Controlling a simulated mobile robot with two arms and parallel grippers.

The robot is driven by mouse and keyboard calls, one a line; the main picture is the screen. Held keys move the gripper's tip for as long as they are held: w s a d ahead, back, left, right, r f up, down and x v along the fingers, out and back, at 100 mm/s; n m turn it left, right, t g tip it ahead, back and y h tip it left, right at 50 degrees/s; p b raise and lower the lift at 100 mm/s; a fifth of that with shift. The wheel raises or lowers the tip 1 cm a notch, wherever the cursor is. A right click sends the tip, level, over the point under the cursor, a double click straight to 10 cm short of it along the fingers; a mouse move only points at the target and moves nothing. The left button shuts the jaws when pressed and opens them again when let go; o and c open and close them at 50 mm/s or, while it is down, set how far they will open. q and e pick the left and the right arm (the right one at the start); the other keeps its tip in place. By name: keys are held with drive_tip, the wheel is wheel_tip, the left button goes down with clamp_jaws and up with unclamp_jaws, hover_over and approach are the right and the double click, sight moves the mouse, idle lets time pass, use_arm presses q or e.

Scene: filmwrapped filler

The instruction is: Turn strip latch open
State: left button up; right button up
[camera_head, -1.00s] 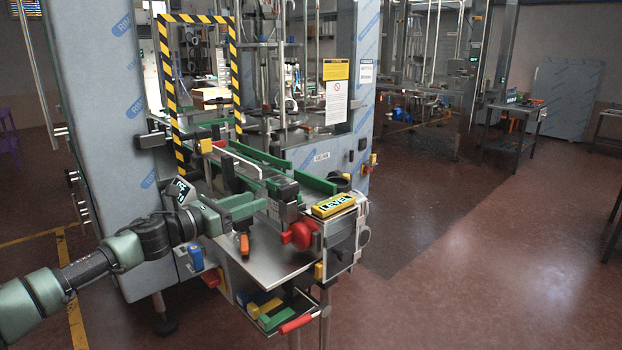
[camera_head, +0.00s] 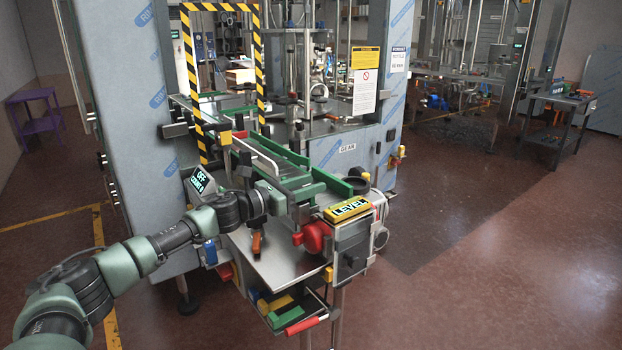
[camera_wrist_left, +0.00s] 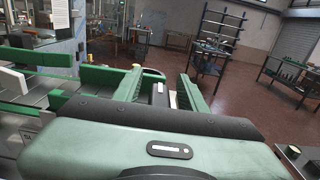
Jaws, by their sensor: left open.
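My left gripper (camera_head: 278,200) reaches in from the left to the end of the green-railed conveyor (camera_head: 297,180). In the left wrist view its two green fingers (camera_wrist_left: 160,86) stand apart, with a small dark and white part (camera_wrist_left: 160,96) between them. I cannot tell whether they touch it. Close by the gripper are a red round knob (camera_head: 316,238), an orange-tipped handle (camera_head: 256,244) and a yellow LEVEL box (camera_head: 348,209). I cannot tell which part is the strip latch; the gripper hides some of this area. My right gripper is not in view.
A yellow-black striped frame (camera_head: 188,90) stands over the conveyor. A small display (camera_head: 200,181) reads OFF. A metal plate (camera_head: 285,265) and an open tray of coloured blocks (camera_head: 290,316) sit below the gripper. The floor (camera_head: 470,270) to the right is clear.

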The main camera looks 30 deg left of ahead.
use_arm(q)
drive_tip(key=shift+w, duration=0.2)
clamp_jaws()
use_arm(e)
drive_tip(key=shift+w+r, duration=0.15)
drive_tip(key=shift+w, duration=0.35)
